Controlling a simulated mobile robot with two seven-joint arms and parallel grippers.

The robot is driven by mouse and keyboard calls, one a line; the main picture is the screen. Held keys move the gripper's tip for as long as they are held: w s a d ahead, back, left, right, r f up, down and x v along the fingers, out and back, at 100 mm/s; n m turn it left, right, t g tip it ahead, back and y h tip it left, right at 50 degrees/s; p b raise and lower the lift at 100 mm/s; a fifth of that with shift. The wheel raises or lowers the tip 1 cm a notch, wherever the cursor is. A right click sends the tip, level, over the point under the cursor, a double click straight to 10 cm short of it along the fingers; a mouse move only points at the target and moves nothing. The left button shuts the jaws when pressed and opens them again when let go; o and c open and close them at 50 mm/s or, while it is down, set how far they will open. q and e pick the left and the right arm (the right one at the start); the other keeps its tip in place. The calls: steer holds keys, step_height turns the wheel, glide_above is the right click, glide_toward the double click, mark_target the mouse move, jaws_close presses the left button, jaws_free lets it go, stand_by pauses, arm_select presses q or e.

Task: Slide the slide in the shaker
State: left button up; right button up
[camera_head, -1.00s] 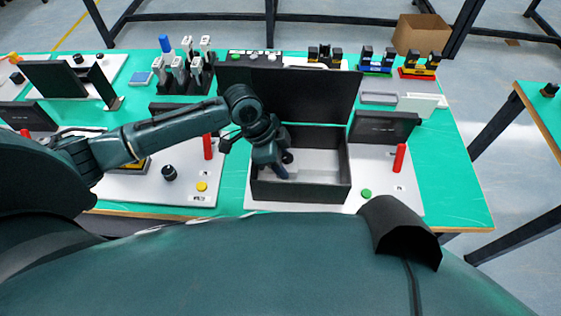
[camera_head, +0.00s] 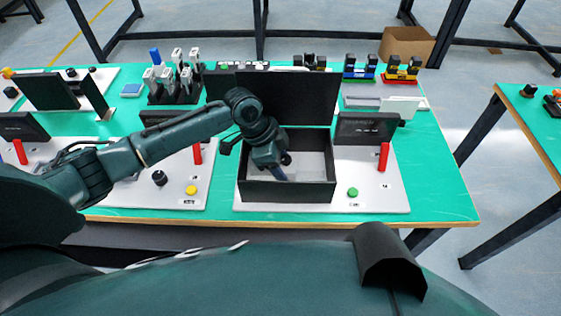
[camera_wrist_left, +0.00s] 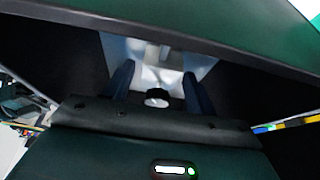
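The shaker is a black box (camera_head: 285,193) with its lid (camera_head: 290,97) raised, on a white base plate. Its pale inner platform (camera_head: 313,165) shows beside my left gripper. My left gripper (camera_head: 280,172) reaches down into the box opening. In the left wrist view, its two dark fingers (camera_wrist_left: 159,82) are apart. A round black knob (camera_wrist_left: 157,97) sits between them with gaps on both sides. A pale, shiny part (camera_wrist_left: 160,70) lies beyond the knob; I cannot tell whether it is a separate slide. My right gripper is not in view.
A red handle (camera_head: 384,157), dark screen (camera_head: 366,128) and green button (camera_head: 352,192) stand right of the box. A pipette rack (camera_head: 177,82) stands behind left. Another station with a yellow button (camera_head: 191,190) is left. The box walls and raised lid closely surround my left gripper.

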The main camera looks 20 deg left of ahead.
arm_select(q)
steer(key=shift+o, duration=0.5)
steer(key=shift+r, duration=0.1)
steer(key=shift+a+r, duration=0.15)
steer(key=shift+r, duration=0.1)
steer(key=v, duration=1.2)
steer(key=shift+r, duration=0.2)
steer(key=shift+s, duration=0.1)
